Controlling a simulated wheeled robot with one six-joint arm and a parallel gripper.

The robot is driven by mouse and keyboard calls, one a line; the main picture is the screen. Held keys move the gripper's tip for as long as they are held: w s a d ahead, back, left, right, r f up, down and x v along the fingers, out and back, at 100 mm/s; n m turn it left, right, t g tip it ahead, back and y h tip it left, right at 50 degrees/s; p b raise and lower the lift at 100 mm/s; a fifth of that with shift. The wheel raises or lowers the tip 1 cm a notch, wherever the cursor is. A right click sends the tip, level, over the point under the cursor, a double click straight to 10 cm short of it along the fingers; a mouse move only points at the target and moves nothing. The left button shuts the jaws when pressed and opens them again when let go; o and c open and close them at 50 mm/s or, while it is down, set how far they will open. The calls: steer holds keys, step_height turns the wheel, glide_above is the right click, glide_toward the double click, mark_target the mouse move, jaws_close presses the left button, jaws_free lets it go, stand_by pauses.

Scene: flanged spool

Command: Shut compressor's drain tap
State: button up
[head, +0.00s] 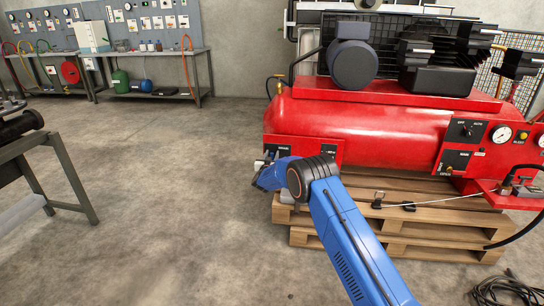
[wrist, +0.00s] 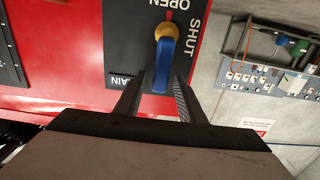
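The drain tap (wrist: 165,38) shows in the wrist view, a blue lever on a yellow hub over a black label plate (wrist: 125,35). Its lever points down in that picture, away from the word OPEN at the top; SHUT is lettered on the right. My gripper (wrist: 161,82) is open, one finger on each side of the lever's free end, with a narrow gap visible beside it. In the head view my gripper (head: 266,160) is at the left end of the red compressor (head: 370,125); the tap cannot be made out there.
The compressor stands on wooden pallets (head: 390,222). A front shelf (head: 490,192) with a gauge panel (head: 475,140) is at its right end. A cable coil (head: 505,290) lies at lower right. Workbenches (head: 150,55) stand at the back left.

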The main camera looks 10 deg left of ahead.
steer(key=shift+w, duration=0.1)
jaws_close()
steer(key=shift+d, duration=0.2)
steer(key=d+m, duration=0.1)
steer(key=m, duration=0.1)
steer(key=d+f+m, duration=0.1)
steer(key=d+m, duration=0.1)
steer(key=m, duration=0.1)
steer(key=d+f+m, duration=0.1)
steer(key=m, duration=0.2)
steer(key=shift+d, duration=0.15)
steer(key=shift+d+f+m, duration=0.35)
steer(key=shift+f+m, duration=0.5)
steer(key=shift+m, duration=0.8)
steer(key=shift+d+f+m, duration=0.4)
steer(key=shift+f+m, duration=0.45)
steer(key=shift+m, duration=0.85)
steer(key=shift+d+f+m, duration=0.35)
steer(key=shift+f+m, duration=0.5)
steer(key=shift+m, duration=0.8)
